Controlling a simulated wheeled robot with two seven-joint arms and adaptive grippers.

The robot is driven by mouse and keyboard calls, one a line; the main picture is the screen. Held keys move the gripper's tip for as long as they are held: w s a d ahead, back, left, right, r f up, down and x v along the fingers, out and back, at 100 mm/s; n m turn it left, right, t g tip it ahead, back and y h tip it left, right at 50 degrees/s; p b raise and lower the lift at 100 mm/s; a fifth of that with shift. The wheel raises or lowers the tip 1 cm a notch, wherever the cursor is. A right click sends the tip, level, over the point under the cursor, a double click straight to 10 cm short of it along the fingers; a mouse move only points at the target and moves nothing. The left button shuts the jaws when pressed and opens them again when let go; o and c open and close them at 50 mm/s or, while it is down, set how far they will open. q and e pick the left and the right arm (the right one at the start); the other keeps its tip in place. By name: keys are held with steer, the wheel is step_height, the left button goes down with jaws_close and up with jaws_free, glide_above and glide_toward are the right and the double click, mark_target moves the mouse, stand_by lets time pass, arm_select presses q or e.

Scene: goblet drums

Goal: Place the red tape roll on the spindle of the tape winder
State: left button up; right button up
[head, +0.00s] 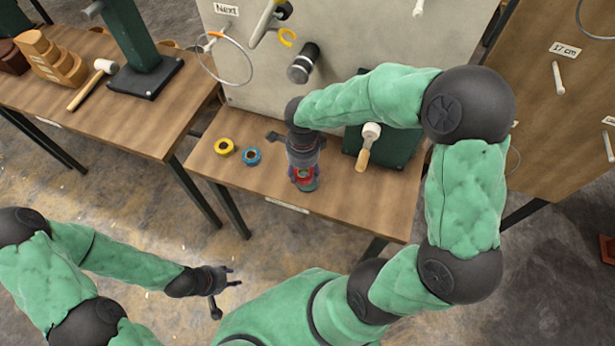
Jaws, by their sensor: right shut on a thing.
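The red tape roll (304,173) is at the table's front middle, at the fingers of my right gripper (304,181), which is shut on it. The roll is partly hidden by the fingers. I cannot tell whether it touches the table. A dark green device with a white-and-wood crank handle (366,150), perhaps the tape winder, stands right of the gripper, partly hidden behind my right arm. I cannot make out its spindle. My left gripper (229,290) is open and empty, low at the left, off the table over the floor.
A yellow roll (224,146) and a blue roll (251,156) lie on the wooden table (350,203), left of the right gripper. An upright panel (350,40) with a black cylinder (303,62) stands behind. Another table (130,118) with a mallet (93,84) is at left.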

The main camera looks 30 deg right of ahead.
mark_target(307, 174)
steer(key=shift+w+d+f, duration=0.2)
steer(key=shift+d+f, duration=0.2)
steer(key=shift+f, duration=0.15)
steer(key=shift+w+d+f, duration=0.2)
steer(key=shift+d+f, duration=0.2)
steer(key=shift+f, duration=0.1)
step_height(307, 174, down, 4)
steer(key=shift+w+d+r+b, duration=0.1)
steer(key=shift+r+b, duration=0.15)
steer(key=shift+b, duration=0.55)
steer(key=shift+r, duration=0.1)
steer(key=shift+f, duration=0.2)
steer(key=o, duration=1.2)
steer(key=shift+r, duration=0.15)
